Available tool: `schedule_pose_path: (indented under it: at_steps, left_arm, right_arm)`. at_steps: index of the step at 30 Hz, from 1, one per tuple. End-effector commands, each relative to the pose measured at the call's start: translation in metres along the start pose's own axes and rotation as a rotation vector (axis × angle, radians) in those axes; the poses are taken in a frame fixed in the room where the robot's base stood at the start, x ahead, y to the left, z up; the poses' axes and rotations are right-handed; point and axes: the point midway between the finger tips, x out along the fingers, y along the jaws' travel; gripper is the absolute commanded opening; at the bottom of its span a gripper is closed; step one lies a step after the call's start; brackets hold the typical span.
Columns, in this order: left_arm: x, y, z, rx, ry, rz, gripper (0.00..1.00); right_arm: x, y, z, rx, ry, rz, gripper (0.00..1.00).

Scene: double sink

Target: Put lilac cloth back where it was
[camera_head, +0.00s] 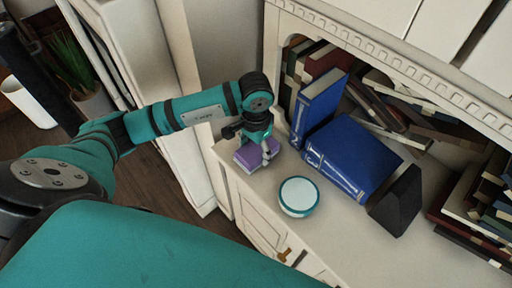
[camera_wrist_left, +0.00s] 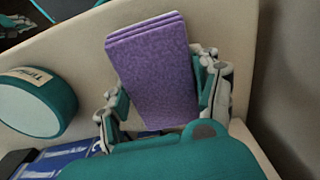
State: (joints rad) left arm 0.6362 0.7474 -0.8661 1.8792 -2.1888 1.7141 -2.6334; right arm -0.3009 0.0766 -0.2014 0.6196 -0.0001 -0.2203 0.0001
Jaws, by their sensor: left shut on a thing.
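The lilac cloth (camera_head: 256,158) is a small folded stack at the left end of a cream cabinet top. My left gripper (camera_head: 262,148) is over it, with its fingers on either side. In the left wrist view the folded cloth (camera_wrist_left: 154,68) sits between the two fingers of my left gripper (camera_wrist_left: 165,98), which is shut on it. I cannot tell whether the cloth touches the cabinet top. My right gripper is not in view.
A round teal tin (camera_head: 299,196) with a white lid stands right of the cloth. The cabinet top (camera_head: 365,250) is clear at the front right. Potted plants (camera_head: 75,75) stand far left.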

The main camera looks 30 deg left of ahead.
Motion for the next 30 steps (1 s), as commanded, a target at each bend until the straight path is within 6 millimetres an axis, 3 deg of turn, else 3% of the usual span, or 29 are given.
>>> schedule_pose_path:
  at_steps: [3,4,9,20,23,30]
  left_arm:
    - [0.002,0.000,0.000,0.000,0.000,0.000,0.38]
    - [0.001,0.000,0.000,0.000,0.000,0.000,0.66]
    - [0.001,0.000,0.000,0.000,0.000,0.000,0.88]
    - [-0.003,-0.001,0.000,0.000,0.001,0.000,0.89]
    - [-0.014,-0.001,-0.001,0.000,0.005,-0.002,0.89]
    - [-0.064,-0.001,-0.002,0.001,0.007,-0.003,0.89]
  right_arm:
    - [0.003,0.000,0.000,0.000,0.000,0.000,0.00]
    - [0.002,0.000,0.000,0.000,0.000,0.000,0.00]
    - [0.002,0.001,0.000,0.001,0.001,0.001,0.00]
    - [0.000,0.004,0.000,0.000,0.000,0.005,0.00]
    - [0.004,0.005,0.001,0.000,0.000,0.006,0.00]
    - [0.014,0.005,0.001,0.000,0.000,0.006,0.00]
